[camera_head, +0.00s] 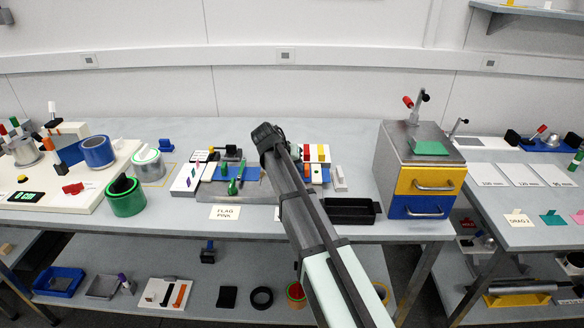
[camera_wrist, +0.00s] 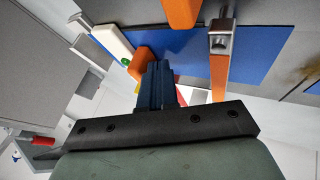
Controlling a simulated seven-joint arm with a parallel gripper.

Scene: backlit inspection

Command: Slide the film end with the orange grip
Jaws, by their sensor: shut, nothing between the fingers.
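In the wrist view my gripper (camera_wrist: 160,72) is shut, its dark blue fingers together. Its tips are beside a small orange block (camera_wrist: 143,62) at the edge of a flat blue sheet (camera_wrist: 252,45); I cannot tell whether they touch it. A longer orange bar (camera_wrist: 219,75) with a metal end crosses the sheet to the right, and another orange piece (camera_wrist: 180,12) is at the top. Which orange piece is the film's grip is unclear.
A black tray (camera_head: 350,212) and a metal cabinet with yellow and blue drawers (camera_head: 415,182) stand to the right. A "FLAG PINK" card (camera_head: 225,212) lies at the front edge.

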